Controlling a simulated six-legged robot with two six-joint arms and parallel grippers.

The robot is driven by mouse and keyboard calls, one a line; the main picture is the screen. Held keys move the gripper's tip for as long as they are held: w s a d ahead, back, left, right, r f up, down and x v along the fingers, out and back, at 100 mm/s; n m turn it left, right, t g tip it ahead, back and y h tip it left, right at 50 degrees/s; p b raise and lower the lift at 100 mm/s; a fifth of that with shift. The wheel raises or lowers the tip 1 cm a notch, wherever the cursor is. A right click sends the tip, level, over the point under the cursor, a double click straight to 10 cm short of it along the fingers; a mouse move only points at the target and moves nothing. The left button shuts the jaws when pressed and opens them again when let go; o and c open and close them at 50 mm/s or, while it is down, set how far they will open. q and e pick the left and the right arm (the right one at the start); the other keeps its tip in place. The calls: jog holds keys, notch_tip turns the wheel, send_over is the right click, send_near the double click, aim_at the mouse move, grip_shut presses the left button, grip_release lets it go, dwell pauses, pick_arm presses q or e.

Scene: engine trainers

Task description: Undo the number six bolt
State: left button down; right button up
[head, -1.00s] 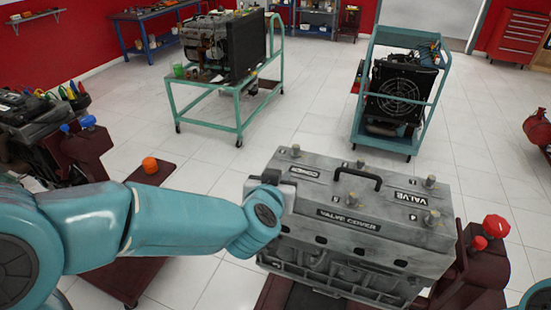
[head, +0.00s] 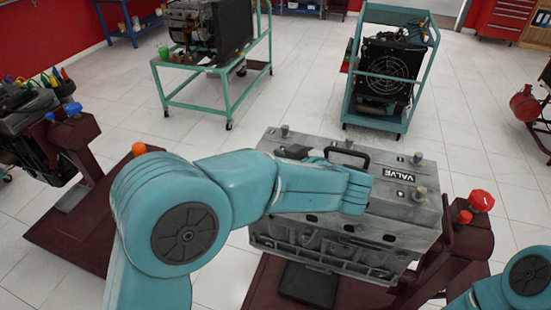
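The grey engine with its valve cover (head: 400,206) stands in front of me. Upright bolts show on the cover: one at the back left (head: 285,130), one at the back middle (head: 349,144), one at the back right (head: 417,158) and one at the front right (head: 421,193). The numbers are too small to read, so I cannot tell which is number six. My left arm lies across the cover's front left and hides part of it. My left gripper's fingers are not clear, and I cannot tell whether it is open. My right gripper is out of view.
A maroon stand with a red knob (head: 481,201) is at the engine's right. Another maroon stand with an orange knob (head: 138,149) is at the left. Teal carts (head: 228,98) stand behind on open tiled floor.

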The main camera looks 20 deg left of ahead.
pick_arm(q)
jog(key=shift+w+n+g+y, duration=0.15)
jog(key=shift+n+g+y, duration=0.25)
jog(key=shift+n+g, duration=0.1)
jog(key=c, duration=1)
grip_release()
jog(key=shift+d, duration=0.1)
jog(key=shift+r, duration=0.1)
